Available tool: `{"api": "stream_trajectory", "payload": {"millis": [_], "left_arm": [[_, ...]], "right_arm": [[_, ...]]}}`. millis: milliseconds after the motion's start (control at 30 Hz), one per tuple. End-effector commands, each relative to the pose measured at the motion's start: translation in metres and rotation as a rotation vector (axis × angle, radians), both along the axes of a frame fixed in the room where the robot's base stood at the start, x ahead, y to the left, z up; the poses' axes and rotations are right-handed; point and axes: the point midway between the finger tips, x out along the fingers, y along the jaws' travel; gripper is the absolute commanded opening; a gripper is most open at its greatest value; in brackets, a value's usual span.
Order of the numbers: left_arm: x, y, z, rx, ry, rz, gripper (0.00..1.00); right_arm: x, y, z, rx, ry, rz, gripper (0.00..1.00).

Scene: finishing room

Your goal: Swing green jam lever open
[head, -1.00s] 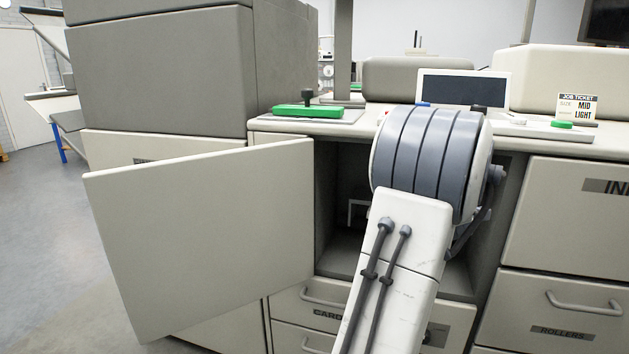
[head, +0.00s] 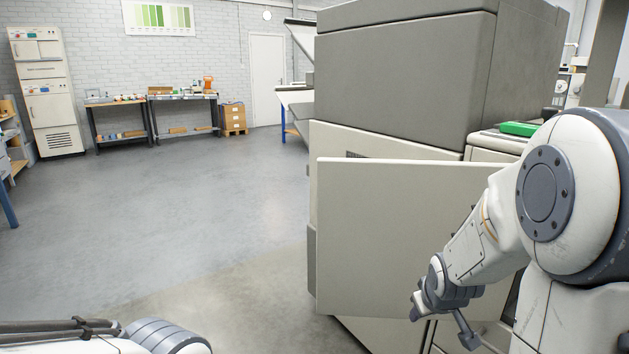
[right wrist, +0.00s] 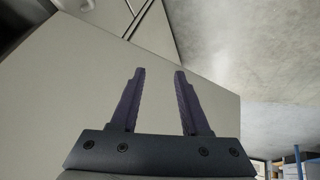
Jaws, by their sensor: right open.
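No green jam lever can be made out for certain. A green piece (head: 520,128) lies on the machine's top at the right, partly cut off by my right arm. The pale cabinet door (head: 385,235) stands swung out from the machine, and my right arm crosses in front of its right part. In the right wrist view my right gripper (right wrist: 160,73) is open and empty, with a flat pale panel (right wrist: 85,95) behind its fingers. My left gripper is out of view; only part of my left arm shows at the lower left. The cabinet's inside is hidden.
The large grey machine housing (head: 400,85) rises behind the door. Open grey floor (head: 200,220) lies to the left.

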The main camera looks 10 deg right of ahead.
Motion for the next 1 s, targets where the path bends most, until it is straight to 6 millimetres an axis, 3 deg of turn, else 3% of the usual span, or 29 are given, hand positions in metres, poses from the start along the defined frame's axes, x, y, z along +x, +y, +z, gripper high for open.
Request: {"api": "stream_trajectory", "payload": {"millis": [33, 133, 200, 233, 400, 600, 833, 900, 1000], "left_arm": [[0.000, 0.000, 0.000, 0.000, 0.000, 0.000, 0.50], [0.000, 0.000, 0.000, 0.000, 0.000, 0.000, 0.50], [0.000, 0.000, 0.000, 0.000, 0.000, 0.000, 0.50], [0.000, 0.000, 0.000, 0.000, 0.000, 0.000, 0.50], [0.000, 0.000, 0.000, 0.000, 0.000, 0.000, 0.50], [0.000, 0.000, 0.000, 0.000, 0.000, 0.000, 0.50], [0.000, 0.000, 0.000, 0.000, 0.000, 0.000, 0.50], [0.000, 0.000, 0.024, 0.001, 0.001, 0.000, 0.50], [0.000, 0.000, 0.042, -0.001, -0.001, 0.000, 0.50]], "right_arm": [[-0.008, 0.041, -0.009, 0.058, 0.046, 0.023, 0.46], [-0.039, 0.109, -0.026, 0.167, 0.163, 0.030, 0.46], [-0.070, 0.151, -0.036, 0.225, 0.258, 0.032, 0.46], [-0.086, 0.168, -0.040, 0.244, 0.303, 0.032, 0.46], [-0.122, 0.235, -0.012, 0.218, 0.384, 0.276, 0.46], [-0.169, 0.274, 0.006, 0.189, 0.469, 0.468, 0.46], [-0.219, 0.296, 0.022, 0.152, 0.547, 0.653, 0.46], [-0.215, 0.294, 0.045, 0.154, 0.546, 0.635, 0.46], [-0.215, 0.294, 0.062, 0.154, 0.546, 0.632, 0.46]]}}
